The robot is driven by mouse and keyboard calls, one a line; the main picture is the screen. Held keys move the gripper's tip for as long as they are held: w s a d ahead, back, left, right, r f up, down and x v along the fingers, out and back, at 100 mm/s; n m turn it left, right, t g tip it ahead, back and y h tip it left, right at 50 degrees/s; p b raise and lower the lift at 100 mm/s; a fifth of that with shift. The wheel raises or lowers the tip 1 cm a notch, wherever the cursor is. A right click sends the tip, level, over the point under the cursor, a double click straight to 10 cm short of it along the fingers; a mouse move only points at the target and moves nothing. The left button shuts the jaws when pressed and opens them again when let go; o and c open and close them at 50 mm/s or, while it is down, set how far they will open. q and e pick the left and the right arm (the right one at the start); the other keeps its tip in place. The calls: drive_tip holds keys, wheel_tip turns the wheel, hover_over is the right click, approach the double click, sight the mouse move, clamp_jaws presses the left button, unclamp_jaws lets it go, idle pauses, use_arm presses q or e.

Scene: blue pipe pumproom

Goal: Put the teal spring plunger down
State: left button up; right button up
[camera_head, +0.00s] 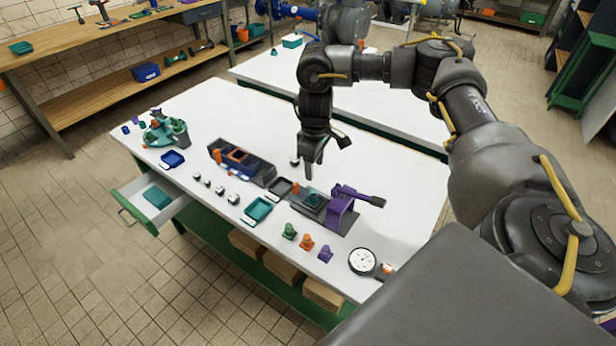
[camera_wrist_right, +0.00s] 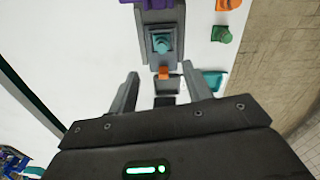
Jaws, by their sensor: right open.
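The teal spring plunger (camera_head: 314,199) sits on the grey base of the purple lever press (camera_head: 342,207). In the right wrist view the plunger (camera_wrist_right: 161,43) stands on a square pad of that grey base, beyond the fingertips and apart from them. My right gripper (camera_head: 314,158) points down above the white table, behind the press base. Its two fingers (camera_wrist_right: 162,88) are spread with nothing held between them. My left gripper is in neither view.
Green (camera_head: 290,231), orange (camera_head: 307,243) and purple (camera_head: 325,254) plungers stand along the table's front. A dial gauge (camera_head: 362,261) is to their right. A teal tray (camera_head: 258,210) and dark tray (camera_head: 280,187) lie left of the press. An open drawer (camera_head: 150,203) juts out at left.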

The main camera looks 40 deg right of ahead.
drive_tip(key=shift+w+f, duration=0.2)
drive_tip(key=shift+f, duration=0.45)
hover_over(313, 192)
drive_tip(key=f, duration=0.4)
drive_tip(key=shift+w+d+f, duration=0.1)
drive_tip(key=shift+w+f, duration=0.2)
drive_tip(key=shift+f, duration=0.05)
drive_tip(key=shift+s+f+p, duration=0.1)
drive_tip(key=shift+s+p, duration=0.05)
drive_tip(key=shift+p, duration=0.25)
wheel_tip(313, 192, down, 4)
drive_tip(key=shift+s+r+p, duration=0.1)
drive_tip(key=shift+r+p, duration=0.05)
drive_tip(key=shift+p, duration=0.45)
drive_tip(key=shift+f, duration=0.65)
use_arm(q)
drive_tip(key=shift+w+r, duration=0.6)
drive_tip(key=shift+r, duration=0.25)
use_arm(e)
clamp_jaws()
